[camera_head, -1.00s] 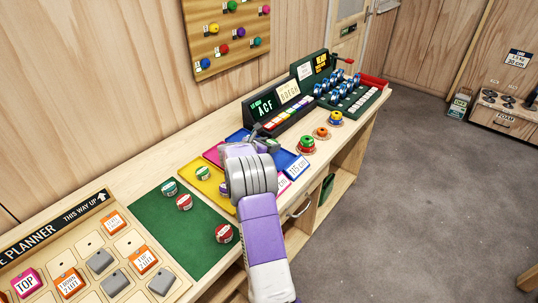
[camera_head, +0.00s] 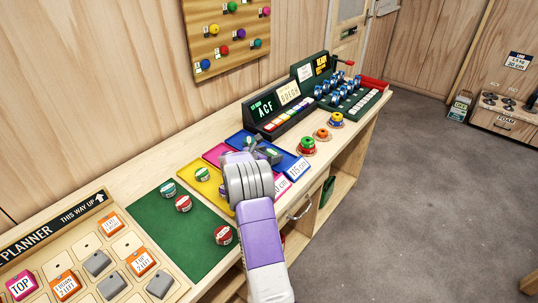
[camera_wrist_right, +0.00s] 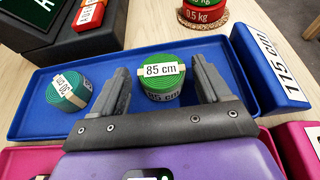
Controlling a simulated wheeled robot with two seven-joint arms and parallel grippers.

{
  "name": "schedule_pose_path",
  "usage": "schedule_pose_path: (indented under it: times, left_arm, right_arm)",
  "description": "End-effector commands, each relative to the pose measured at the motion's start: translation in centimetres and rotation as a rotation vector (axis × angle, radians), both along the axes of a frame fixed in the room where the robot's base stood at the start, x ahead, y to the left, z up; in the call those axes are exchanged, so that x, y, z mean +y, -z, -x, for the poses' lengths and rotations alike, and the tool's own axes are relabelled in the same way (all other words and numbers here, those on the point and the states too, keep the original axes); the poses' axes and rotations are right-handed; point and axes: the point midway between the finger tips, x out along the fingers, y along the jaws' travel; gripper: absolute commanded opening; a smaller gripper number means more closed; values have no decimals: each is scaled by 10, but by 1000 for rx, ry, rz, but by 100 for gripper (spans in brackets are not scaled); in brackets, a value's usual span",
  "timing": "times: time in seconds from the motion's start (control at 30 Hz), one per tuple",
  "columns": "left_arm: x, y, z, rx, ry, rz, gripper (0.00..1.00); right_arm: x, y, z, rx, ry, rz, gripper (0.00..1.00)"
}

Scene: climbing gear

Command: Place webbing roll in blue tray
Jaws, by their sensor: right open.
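The blue tray (camera_head: 297,170) lies past my right gripper, and its floor also shows in the right wrist view (camera_wrist_right: 30,118). My right gripper (camera_head: 264,150) is over this tray with its jaws apart. In the right wrist view, a green webbing roll (camera_wrist_right: 162,88) marked 85 cm stands upright in the tray between the open fingers (camera_wrist_right: 162,76), with a gap on either side. A teal roll (camera_wrist_right: 68,92) marked 30 cm lies in the same tray to the left. My left gripper is not in view.
Several rolls sit on the green mat (camera_head: 160,225) and yellow tray.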

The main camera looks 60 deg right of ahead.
Motion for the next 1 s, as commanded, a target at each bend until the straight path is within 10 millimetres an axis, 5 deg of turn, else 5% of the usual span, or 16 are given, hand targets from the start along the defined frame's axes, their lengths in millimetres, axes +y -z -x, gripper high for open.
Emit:
schedule_pose_path:
  times: [0.17,0.7,1.0]
  left_arm:
    - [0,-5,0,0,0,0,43]
    - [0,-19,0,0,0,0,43]
    - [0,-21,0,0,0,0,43]
  right_arm:
    - [0,-4,0,0,0,0,77]
    - [93,-43,-23,-1,-3,0,77]
    - [108,-49,-26,-1,0,0,77]
